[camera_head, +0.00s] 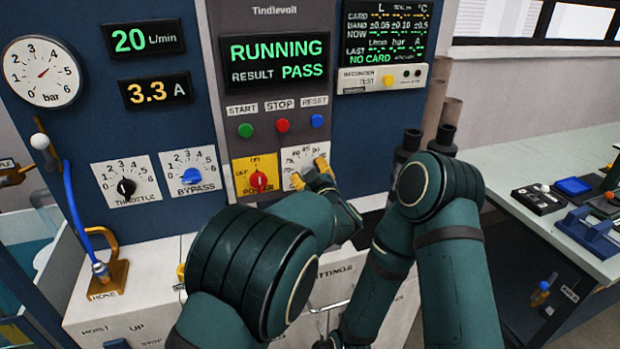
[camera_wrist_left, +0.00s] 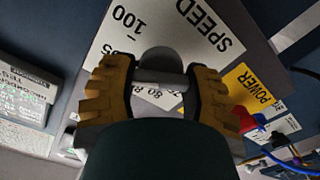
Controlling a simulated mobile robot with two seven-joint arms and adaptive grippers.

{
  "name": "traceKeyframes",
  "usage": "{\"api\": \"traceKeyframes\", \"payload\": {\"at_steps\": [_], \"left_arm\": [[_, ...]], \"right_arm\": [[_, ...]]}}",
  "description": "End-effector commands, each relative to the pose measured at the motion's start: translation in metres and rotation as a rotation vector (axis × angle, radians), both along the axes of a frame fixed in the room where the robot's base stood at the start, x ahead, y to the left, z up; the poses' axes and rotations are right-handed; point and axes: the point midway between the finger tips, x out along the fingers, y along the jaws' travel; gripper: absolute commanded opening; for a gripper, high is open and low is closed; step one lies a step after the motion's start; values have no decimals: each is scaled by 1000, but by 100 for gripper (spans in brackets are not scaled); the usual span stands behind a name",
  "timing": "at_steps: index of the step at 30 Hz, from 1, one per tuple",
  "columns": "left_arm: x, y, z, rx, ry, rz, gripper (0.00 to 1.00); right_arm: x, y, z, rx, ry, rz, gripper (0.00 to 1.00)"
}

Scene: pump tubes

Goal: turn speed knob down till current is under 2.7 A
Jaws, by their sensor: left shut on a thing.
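The speed knob is a grey grip on a white dial plate marked SPEED (camera_wrist_left: 185,30). My left gripper (camera_head: 312,175) is at this dial, right of the yellow POWER switch plate (camera_head: 255,177). In the left wrist view its two ochre fingers (camera_wrist_left: 157,88) are closed on either side of the grey knob (camera_wrist_left: 160,62). The current display (camera_head: 155,91) reads 3.3 A. My right arm folds downward at the centre right; its gripper is not in view.
The flow display (camera_head: 144,38) reads 20 L/min, and the main screen (camera_head: 274,62) reads RUNNING, RESULT PASS. START, STOP and RESET buttons (camera_head: 282,125) sit just above the dial. THROTTLE (camera_head: 126,187) and BYPASS (camera_head: 191,176) knobs are to the left. A bench (camera_head: 560,150) stands at right.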

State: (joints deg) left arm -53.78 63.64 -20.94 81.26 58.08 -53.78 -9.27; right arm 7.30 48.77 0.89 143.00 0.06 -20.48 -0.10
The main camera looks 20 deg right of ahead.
Motion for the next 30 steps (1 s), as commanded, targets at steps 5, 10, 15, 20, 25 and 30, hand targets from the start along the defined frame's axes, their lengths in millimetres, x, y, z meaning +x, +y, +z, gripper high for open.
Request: {"api": "traceKeyframes", "payload": {"at_steps": [5,10,15,20,25,30], "left_arm": [[1,1,1,-20,-2,1,14],[1,1,1,-21,-2,1,14],[1,1,1,-21,-2,1,59],[0,0,1,-20,-2,0,83],[0,0,1,-20,-2,0,83],[0,0,8,-21,-2,0,83]], "right_arm": [[1,0,-2,0,-2,-1,47],[1,0,-2,0,-2,-1,47],[1,0,-2,0,-2,-1,47],[1,0,-2,0,-2,-1,47],[1,0,-2,0,-2,-1,47],[1,0,-2,0,-2,-1,47]]}}
